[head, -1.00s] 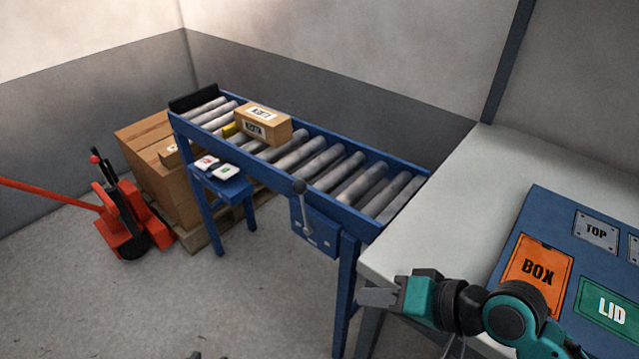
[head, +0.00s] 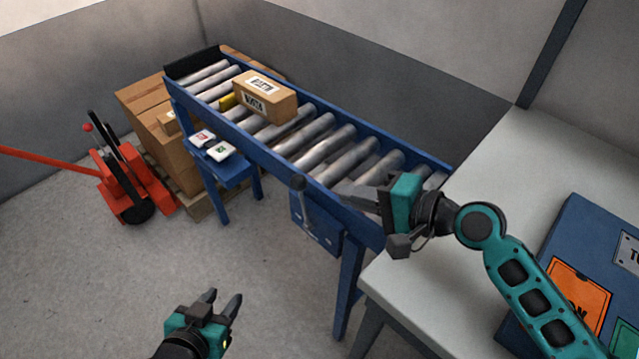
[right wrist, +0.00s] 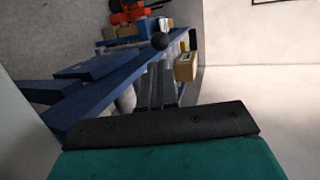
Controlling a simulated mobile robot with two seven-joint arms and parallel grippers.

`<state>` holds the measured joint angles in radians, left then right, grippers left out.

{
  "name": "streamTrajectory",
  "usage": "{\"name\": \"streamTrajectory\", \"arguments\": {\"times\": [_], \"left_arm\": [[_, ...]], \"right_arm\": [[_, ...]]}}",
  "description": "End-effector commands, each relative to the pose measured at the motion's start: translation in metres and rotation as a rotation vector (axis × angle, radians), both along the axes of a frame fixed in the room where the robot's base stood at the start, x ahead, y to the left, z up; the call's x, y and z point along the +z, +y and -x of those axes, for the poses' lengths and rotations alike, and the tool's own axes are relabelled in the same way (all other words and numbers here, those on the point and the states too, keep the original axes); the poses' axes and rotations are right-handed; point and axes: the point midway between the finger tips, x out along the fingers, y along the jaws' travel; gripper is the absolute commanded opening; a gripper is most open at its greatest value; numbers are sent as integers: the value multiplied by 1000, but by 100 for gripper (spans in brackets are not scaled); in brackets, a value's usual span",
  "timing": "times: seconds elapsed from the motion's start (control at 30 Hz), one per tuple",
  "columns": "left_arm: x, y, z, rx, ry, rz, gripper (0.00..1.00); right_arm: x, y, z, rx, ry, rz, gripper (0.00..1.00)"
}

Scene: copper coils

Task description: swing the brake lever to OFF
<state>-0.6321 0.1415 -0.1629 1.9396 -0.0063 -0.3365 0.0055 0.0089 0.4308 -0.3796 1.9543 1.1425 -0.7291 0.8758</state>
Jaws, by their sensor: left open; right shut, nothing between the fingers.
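The brake lever (head: 304,206) is a grey rod with a dark round knob, on a blue plate (head: 316,232) at the conveyor's near side. In the head view it stands nearly upright, leaning slightly left at the top. Its knob (right wrist: 160,41) also shows in the right wrist view; any ON or OFF markings are too small to read. My right gripper (head: 346,190) is shut and empty, its fingers pointing left, just right of the knob and apart from it in the picture. My left gripper (head: 223,298) is open and empty, low in front of the conveyor.
The blue roller conveyor (head: 225,117) carries a labelled carton (head: 266,96). A small blue shelf (head: 227,172) holds two cards. The white table (head: 430,275) with a blue board (head: 535,305) stands at right. A red pallet truck (head: 125,190) and stacked boxes are at left. The floor between is clear.

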Motion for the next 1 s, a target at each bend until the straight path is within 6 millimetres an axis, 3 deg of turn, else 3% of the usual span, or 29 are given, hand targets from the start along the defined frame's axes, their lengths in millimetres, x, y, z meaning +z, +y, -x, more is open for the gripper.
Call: {"name": "streamTrajectory", "arguments": {"times": [0.2, 0.4, 1.0], "left_arm": [[-2, 0, 0, 1, 1, -1, 43], [-2, 1, -1, 0, -2, -1, 43], [-1, 0, -7, -1, -17, -1, 43]], "right_arm": [[-14, 36, -23, 1, -1, -2, 0], [-23, 55, -36, -1, -2, 0, 0], [-26, 60, -46, -1, -4, 3, 0]]}}
